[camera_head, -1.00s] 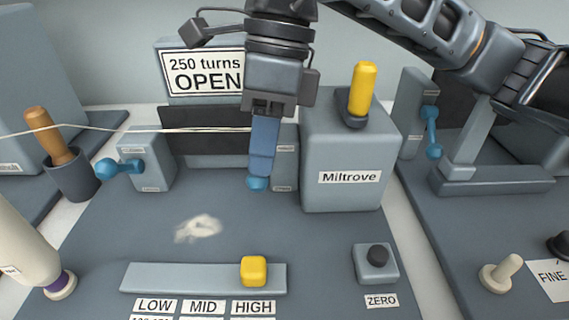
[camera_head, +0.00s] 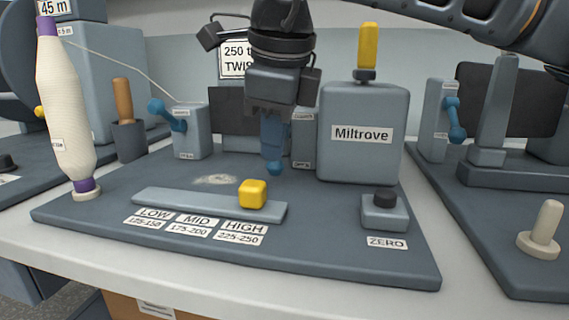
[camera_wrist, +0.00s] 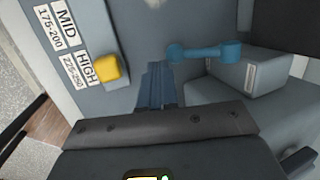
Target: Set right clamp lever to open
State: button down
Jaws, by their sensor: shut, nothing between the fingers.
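The right clamp block (camera_head: 303,140) stands just left of the Miltrove box, partly behind my gripper. Its blue lever (camera_wrist: 205,52) lies across the wrist view, reaching from the block towards the yellow slider's side. My gripper (camera_head: 272,158) is shut and empty, pointing down. In the wrist view its blue-grey fingers (camera_wrist: 155,70) are close beside the knob end; I cannot tell whether they touch. The left clamp block (camera_head: 190,135) has a blue lever (camera_head: 168,115) tilted up to the left.
A yellow slider (camera_head: 252,194) sits at HIGH on its rail (camera_head: 165,203). The Miltrove box (camera_head: 362,155) with a yellow handle (camera_head: 368,48) stands right of my gripper. A ZERO button (camera_head: 385,200), a wooden handle (camera_head: 123,98) and a yarn cone (camera_head: 65,120) stand around.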

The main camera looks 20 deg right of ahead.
jog(key=shift+f+b, duration=1.6)
jog(key=shift+b, duration=0.05)
